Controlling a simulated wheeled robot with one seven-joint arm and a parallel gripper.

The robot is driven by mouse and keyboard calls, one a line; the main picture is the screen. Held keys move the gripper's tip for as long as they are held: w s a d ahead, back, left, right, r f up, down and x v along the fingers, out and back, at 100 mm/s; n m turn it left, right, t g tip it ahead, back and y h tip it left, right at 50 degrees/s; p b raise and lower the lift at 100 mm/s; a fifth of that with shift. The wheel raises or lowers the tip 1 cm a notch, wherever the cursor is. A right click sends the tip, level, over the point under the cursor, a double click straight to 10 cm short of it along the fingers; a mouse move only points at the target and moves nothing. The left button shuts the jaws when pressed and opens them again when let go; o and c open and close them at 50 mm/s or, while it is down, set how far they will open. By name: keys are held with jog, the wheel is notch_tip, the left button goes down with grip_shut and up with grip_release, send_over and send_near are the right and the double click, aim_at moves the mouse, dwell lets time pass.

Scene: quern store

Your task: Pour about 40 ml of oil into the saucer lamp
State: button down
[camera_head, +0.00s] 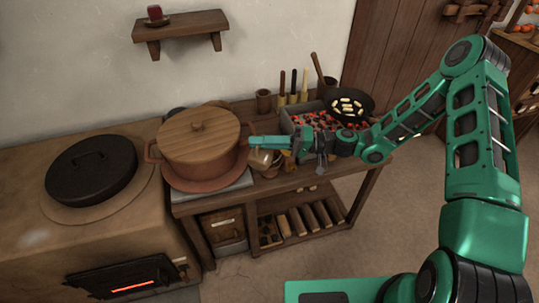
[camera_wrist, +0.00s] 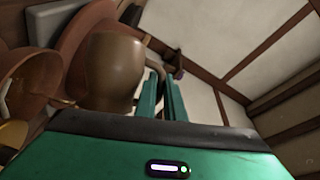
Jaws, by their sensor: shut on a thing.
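My gripper (camera_head: 256,142) is shut on a small brown jug (camera_head: 260,159), just right of the big pot and above the wooden bench. In the wrist view the round body of the jug (camera_wrist: 113,75) stands left of my fingers (camera_wrist: 161,90), which close at its handle side. I cannot tell how far the jug is tilted or how much oil is in it. I cannot make out the saucer lamp for certain; small brown ware under my gripper is partly hidden. A brown bowl-like thing (camera_wrist: 22,85) shows at the left of the wrist view.
A large lidded pot (camera_head: 200,155) stands close left of my gripper. A brazier with glowing coals (camera_head: 305,121) and a pan with pale pieces (camera_head: 348,104) are to the right. A wooden cup (camera_head: 263,101) and upright tools (camera_head: 293,86) stand behind. Floor in front is clear.

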aim_at(259, 154)
jog(key=shift+w+d+r+m, duration=0.15)
jog(key=shift+w+r+m, duration=0.1)
jog(key=shift+w+m, duration=0.15)
dwell(0.8)
jog(key=shift+s+a+f+n, duration=0.2)
jog(key=shift+s+f+n, duration=0.05)
jog(key=shift+s+n, duration=0.2)
jog(key=shift+s+a+f+n, duration=0.15)
jog(key=shift+s+f+n, duration=0.1)
jog(key=shift+s+n, duration=0.2)
jog(key=shift+s+f+n+h, duration=0.15)
jog(key=shift+f+n+h, duration=0.2)
jog(key=shift+n+h, duration=0.05)
jog(key=shift+a, duration=0.1)
jog(key=shift+s+a+f+n+h, duration=0.2)
jog(key=shift+s+f+n+h, duration=0.1)
jog(key=shift+s+f+n, duration=0.3)
jog(key=shift+s+a+n+t+h+b, duration=0.2)
jog(key=shift+s+n+h, duration=0.15)
jog(key=shift+n, duration=0.4)
jog(key=shift+s+a+n+t+h+b, duration=0.1)
jog(key=shift+s+a+n+h, duration=0.2)
jog(key=shift+n, duration=0.45)
jog(key=shift+d, duration=0.1)
jog(key=shift+s+f, duration=0.1)
